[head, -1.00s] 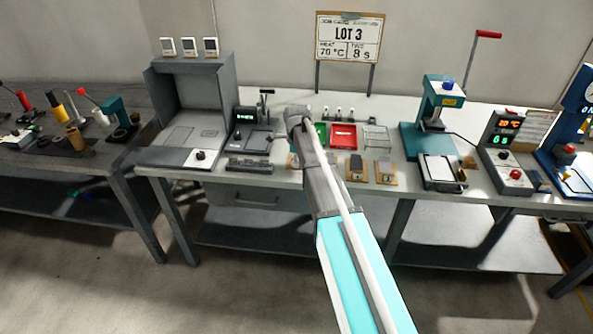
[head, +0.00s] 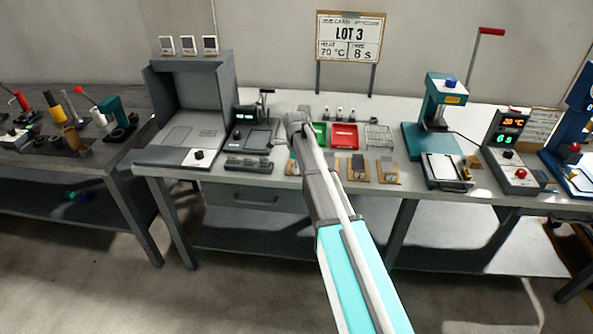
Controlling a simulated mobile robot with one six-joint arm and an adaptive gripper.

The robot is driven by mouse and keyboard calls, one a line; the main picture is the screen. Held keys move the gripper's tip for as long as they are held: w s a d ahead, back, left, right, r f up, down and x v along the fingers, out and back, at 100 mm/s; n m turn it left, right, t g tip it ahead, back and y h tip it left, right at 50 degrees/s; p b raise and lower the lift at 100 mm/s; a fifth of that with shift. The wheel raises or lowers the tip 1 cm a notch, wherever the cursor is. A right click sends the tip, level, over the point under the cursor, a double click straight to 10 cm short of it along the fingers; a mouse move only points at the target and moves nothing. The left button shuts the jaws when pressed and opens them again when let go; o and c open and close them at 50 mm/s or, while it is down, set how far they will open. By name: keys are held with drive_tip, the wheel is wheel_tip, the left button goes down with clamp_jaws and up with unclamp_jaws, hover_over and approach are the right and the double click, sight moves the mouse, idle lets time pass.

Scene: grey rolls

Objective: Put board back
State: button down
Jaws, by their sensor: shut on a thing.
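My arm reaches over the middle of the bench, and its grey wrist hides the fingers of my gripper and whatever they hold. Two small tan boards with grey pieces on them, one (head: 358,167) and another (head: 389,171), lie near the bench's front edge, right of my arm. A small teal and tan thing (head: 292,166) shows just left of my arm, partly covered by it. A small tan and grey thing (head: 304,109) shows just beyond my wrist; I cannot tell whether it is held or lies on the bench.
A green tray (head: 319,131), a red tray (head: 344,136) and a wire rack (head: 378,136) stand behind the boards. A grey booth (head: 190,105) and a small device (head: 250,128) are left. A teal press (head: 435,115) and a display box (head: 507,152) are right.

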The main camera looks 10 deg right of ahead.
drive_tip(key=shift+f, duration=0.1)
drive_tip(key=c, duration=0.7)
unclamp_jaws()
drive_tip(key=shift+o, duration=0.2)
wheel_tip(320, 180, up, 12)
drive_tip(key=p, duration=1.2)
idle(0.4)
drive_tip(key=s+n, duration=2.1)
drive_tip(key=s, duration=0.8)
drive_tip(key=shift+n, duration=0.3)
